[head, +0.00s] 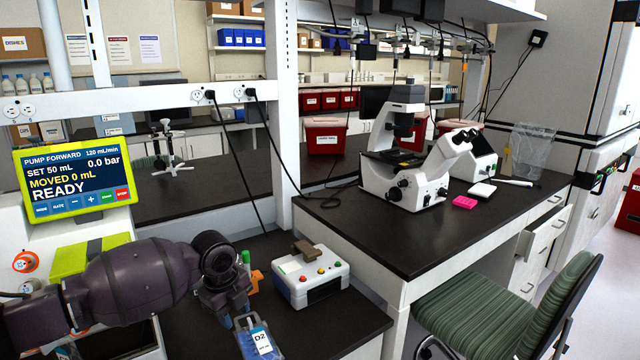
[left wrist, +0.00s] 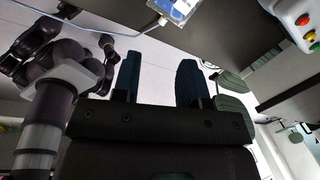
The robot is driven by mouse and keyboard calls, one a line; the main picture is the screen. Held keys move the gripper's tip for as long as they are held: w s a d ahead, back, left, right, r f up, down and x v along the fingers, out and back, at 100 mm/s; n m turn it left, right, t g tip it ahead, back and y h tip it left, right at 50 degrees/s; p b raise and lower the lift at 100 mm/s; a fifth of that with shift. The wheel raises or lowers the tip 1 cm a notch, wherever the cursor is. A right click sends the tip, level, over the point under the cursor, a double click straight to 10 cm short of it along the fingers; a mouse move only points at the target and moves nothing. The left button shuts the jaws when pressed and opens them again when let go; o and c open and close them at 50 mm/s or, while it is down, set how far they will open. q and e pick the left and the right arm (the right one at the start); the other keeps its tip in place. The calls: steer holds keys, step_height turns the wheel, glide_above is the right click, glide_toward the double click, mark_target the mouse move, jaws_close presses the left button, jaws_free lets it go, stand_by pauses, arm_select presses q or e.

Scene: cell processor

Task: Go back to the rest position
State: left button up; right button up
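My left arm comes in from the left in the head view, and its gripper (head: 225,292) is over the front part of the dark bench. In the left wrist view the two dark fingers of my left gripper (left wrist: 158,80) stand apart with nothing between them. A clear bag labelled D2 (head: 262,341) is just below the gripper in the head view. It also shows at the top of the left wrist view (left wrist: 178,9), apart from the fingers. My right gripper cannot be made out in either view.
A pump screen (head: 75,180) reads READY, MOVED 0 mL. A white box with coloured buttons (head: 311,274) stands right of my left gripper. A microscope (head: 405,180) and pink block (head: 465,202) sit on the right bench. A green striped chair (head: 505,310) stands in front.

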arm_select(q)
steer(key=w+d+r+n+t+h, duration=0.3)
steer(key=d+r+n+t+h, duration=0.3)
steer(key=d, duration=0.4)
steer(key=s+a+f+n+t+y, duration=0.1)
steer(key=s+a+f+n, duration=0.5)
steer(key=s, duration=0.6)
steer(key=s+a+f+n+t+y, duration=0.1)
steer(key=s+a+f+n+y, duration=0.2)
steer(key=s+a+f+n, duration=0.3)
steer(key=s+a+f+n+t+y, duration=0.1)
steer(key=s+a+f+n+y, duration=0.2)
steer(key=s+f, duration=1.1)
steer(key=s+a+n, duration=0.3)
steer(key=s+a, duration=0.1)
steer(key=s, duration=0.1)
steer(key=shift+t, duration=0.4)
